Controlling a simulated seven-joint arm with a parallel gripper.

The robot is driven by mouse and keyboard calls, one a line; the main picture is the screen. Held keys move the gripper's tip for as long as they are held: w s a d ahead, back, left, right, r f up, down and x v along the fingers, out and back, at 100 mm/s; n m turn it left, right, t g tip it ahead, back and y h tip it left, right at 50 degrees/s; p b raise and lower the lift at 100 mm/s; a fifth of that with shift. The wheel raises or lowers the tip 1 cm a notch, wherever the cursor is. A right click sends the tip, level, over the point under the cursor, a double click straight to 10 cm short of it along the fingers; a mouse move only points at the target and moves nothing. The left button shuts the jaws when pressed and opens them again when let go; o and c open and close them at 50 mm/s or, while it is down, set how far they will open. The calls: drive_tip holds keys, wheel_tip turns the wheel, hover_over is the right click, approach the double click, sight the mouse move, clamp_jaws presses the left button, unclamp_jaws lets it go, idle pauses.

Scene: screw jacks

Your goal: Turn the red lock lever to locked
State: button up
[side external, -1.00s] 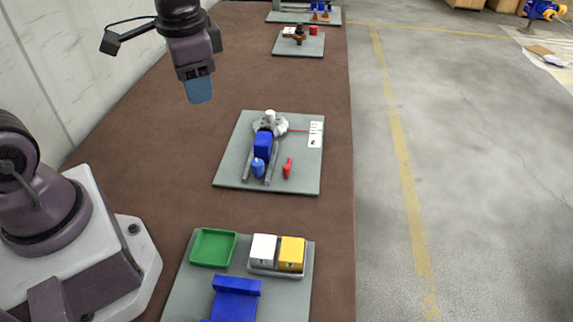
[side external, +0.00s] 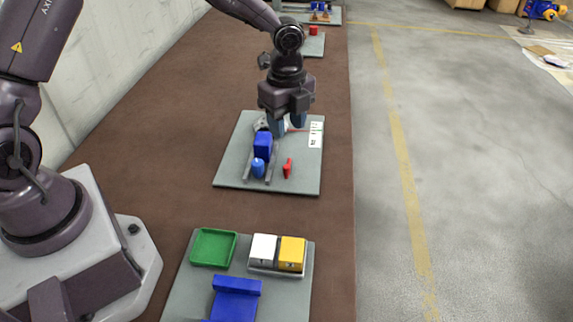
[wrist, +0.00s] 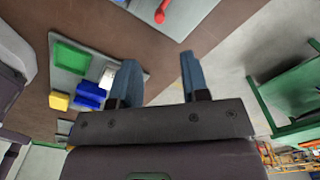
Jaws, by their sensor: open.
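The red lock lever (side external: 287,168) stands on the right front part of a grey board (side external: 230,170), beside two grey rails. A red part, probably the lever, shows at the top edge of the wrist view (wrist: 172,8). My gripper (side external: 288,124) is open and empty over the far part of that board, behind the lever and apart from it. Its two blue fingers also show spread in the wrist view (wrist: 159,78). The gripper hides most of a light round part (side external: 260,124) at the back of the board.
A blue block (side external: 262,144) and a blue knob (side external: 258,167) sit by the rails, left of the lever. A white label (side external: 316,134) lies at the board's right. Nearer are a green tray (side external: 213,247), white and yellow blocks (side external: 292,252). Brown table (side external: 185,150) is clear on the left.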

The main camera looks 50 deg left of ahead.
sight(287, 166)
wheel_tip(287, 166, down, 12)
drive_tip(key=shift+r, duration=0.15)
idle(0.3)
clamp_jaws()
